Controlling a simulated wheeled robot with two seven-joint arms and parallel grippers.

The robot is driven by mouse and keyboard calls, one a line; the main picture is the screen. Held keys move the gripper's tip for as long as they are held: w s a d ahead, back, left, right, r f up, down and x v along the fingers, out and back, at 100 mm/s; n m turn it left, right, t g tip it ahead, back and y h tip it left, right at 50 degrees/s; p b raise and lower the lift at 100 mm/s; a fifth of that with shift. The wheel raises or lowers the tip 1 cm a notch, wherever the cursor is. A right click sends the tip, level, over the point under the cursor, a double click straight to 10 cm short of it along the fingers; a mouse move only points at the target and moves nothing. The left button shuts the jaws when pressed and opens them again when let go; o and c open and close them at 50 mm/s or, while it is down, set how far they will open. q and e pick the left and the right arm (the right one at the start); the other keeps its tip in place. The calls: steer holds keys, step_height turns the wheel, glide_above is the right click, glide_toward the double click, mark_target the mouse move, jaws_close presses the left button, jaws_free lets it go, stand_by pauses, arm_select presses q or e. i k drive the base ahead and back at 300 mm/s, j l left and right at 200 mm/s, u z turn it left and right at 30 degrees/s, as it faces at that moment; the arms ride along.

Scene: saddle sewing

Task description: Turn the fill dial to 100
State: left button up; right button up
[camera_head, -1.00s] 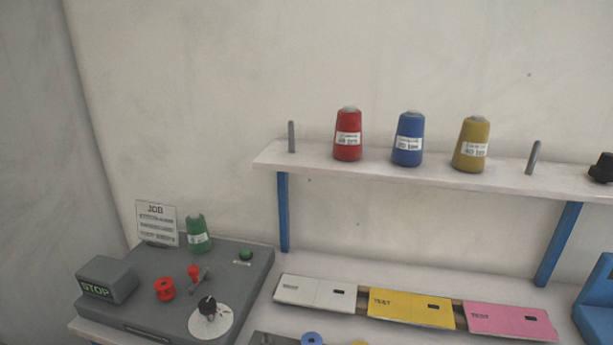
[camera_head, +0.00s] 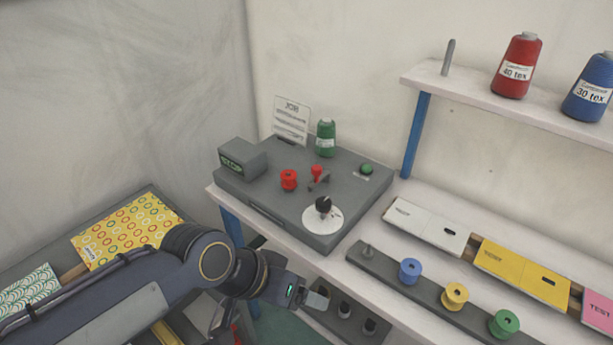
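The fill dial is a white disc (camera_head: 311,222) with a black knob (camera_head: 323,205) on top, at the front right of the grey winding machine (camera_head: 265,205). The scale on the disc is too small to read. My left gripper (camera_head: 318,297) is in front of and below the machine, apart from the dial. Its fingers are small and partly turned away, so their opening is unclear. My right gripper is out of view.
On the machine are a red bobbin (camera_head: 289,180), a green thread cone (camera_head: 326,138), a green button (camera_head: 366,169) and a STOP box (camera_head: 242,158). A JOB card (camera_head: 291,120) stands behind. A bobbin rack (camera_head: 385,275) lies to the right, below a shelf (camera_head: 470,98).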

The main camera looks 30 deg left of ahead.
mark_target(323, 204)
steer(key=k+j+u, duration=0.1)
steer(key=u, duration=0.25)
steer(key=k+j+u, duration=0.1)
steer(key=u, duration=0.3)
steer(key=k+j+u, duration=0.15)
steer(key=u, duration=0.2)
